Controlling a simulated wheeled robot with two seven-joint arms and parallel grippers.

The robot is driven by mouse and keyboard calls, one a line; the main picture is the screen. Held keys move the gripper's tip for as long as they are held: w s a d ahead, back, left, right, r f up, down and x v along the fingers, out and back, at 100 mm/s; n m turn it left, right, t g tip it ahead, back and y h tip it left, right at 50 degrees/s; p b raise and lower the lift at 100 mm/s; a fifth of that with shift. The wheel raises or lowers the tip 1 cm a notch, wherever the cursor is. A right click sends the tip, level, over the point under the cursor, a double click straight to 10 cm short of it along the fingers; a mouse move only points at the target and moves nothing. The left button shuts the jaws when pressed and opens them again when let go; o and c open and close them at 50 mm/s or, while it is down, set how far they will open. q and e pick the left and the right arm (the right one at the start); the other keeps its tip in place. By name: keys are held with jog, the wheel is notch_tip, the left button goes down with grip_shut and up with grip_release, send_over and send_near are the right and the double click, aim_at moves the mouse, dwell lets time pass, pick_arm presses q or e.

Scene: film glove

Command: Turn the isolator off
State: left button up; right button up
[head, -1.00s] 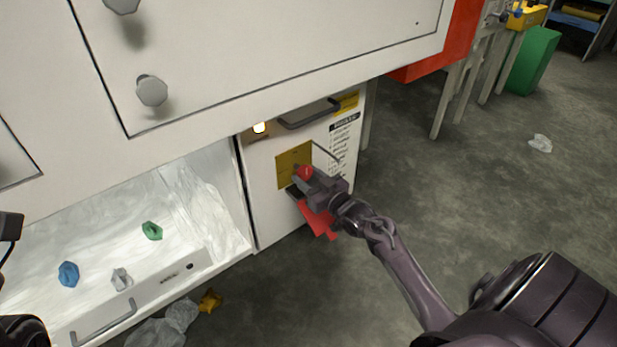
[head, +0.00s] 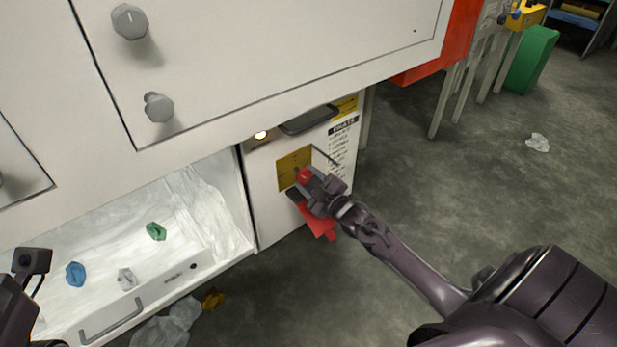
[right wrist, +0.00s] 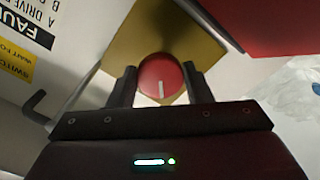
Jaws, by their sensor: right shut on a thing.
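The isolator is a round red knob (head: 304,175) with a white pointer line, on a yellow plate (head: 290,160) on the front of the white cabinet. In the right wrist view the red knob (right wrist: 161,78) sits between the two dark fingers, with its white line pointing down the picture. My right gripper (head: 312,180) is shut on the knob; it also shows in the right wrist view (right wrist: 160,86). A red tag or flap (head: 318,220) hangs below the gripper.
A lit lamp (head: 260,134) and a dark handle (head: 309,119) are above the plate. A bent rod (right wrist: 38,108) stands out beside it. An open drawer (head: 113,318) at lower left holds crumpled pieces. Floor at right is mostly clear, with a green bin (head: 533,60) far back.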

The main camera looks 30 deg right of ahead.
jog(key=n+p, duration=0.1)
jog(key=n, duration=0.4)
jog(key=shift+r+n, duration=0.1)
jog(key=shift+n, duration=0.2)
jog(key=shift+n+p, duration=0.5)
jog(key=shift+n, duration=1.4)
jog(key=o, duration=1)
